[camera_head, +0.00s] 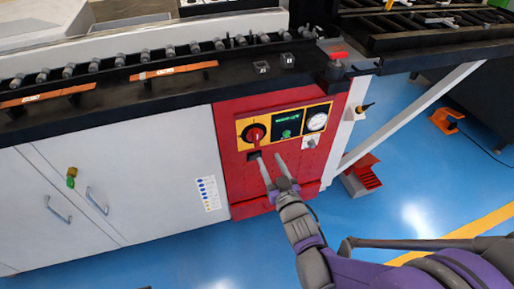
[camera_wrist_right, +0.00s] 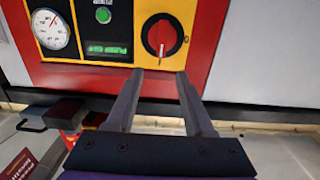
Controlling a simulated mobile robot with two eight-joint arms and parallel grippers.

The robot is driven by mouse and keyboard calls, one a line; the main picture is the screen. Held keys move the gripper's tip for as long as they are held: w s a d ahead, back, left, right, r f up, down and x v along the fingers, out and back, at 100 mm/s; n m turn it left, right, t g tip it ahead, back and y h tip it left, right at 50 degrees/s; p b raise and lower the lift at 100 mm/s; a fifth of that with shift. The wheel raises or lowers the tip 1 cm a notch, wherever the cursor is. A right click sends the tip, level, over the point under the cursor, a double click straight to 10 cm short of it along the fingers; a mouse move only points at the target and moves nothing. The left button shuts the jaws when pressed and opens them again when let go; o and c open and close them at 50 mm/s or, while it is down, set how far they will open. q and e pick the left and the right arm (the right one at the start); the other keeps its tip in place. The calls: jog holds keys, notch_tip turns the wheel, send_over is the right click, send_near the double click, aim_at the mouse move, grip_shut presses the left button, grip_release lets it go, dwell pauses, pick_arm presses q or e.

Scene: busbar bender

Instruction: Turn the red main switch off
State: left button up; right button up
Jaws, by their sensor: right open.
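The red main switch (camera_head: 255,133) is a round red knob with a dark ring on a yellow plate, at the left end of the control panel on the red cabinet front. In the right wrist view the switch (camera_wrist_right: 162,37) shows its red handle standing near vertical, with a pale mark at its lower end. My right gripper (camera_head: 270,156) is open and empty, just below the switch. In the wrist view the fingers of the gripper (camera_wrist_right: 158,73) point at the yellow plate below the knob, apart from the knob. My left gripper is not in view.
Right of the switch are a lit green display (camera_head: 286,124) and a round gauge (camera_head: 317,122). A white cabinet (camera_head: 110,180) stands to the left. A dark worktop (camera_head: 160,88) overhangs the panel. Blue floor (camera_head: 190,262) is open in front.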

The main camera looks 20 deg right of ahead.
aim_at(257, 135)
jog(key=w, duration=0.7)
jog(key=w+b, duration=0.1)
jog(key=w, duration=0.3)
jog(key=shift+w+a+f, duration=0.1)
jog(key=shift+a, duration=0.15)
grip_shut()
